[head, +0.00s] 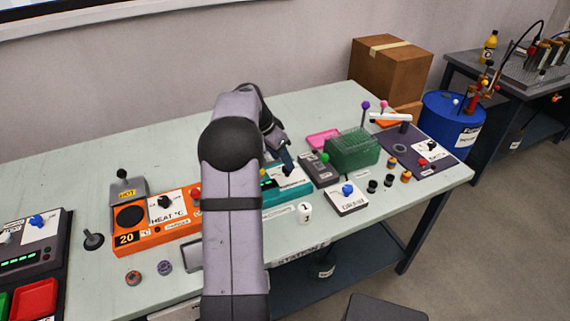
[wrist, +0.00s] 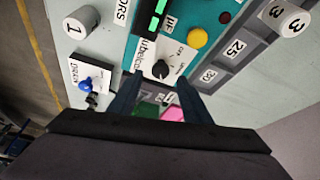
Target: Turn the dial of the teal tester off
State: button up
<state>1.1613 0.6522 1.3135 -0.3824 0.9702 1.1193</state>
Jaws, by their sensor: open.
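The teal tester (head: 291,190) sits on the bench, partly hidden behind my arm in the head view. In the wrist view its teal face (wrist: 205,22) shows a green display (wrist: 150,18), a yellow button (wrist: 196,38) and a black dial (wrist: 161,69) on a white label. The dial has a white pointer mark; I cannot read which word it points at. My gripper (head: 287,164) is above the tester in the head view. In the wrist view my gripper (wrist: 158,98) is open, its two dark fingers apart, with the dial just beyond the fingertips and not held.
A white box with a blue knob (head: 347,198) stands to the right, near a white cylinder marked 1 (head: 304,212). A green rack (head: 351,150) and a dark grey box (head: 320,170) are close by. An orange heater (head: 155,226) is left of my arm.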

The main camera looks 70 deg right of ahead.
aim_at(285, 169)
jog(key=shift+x, duration=2)
jog(key=c, duration=1)
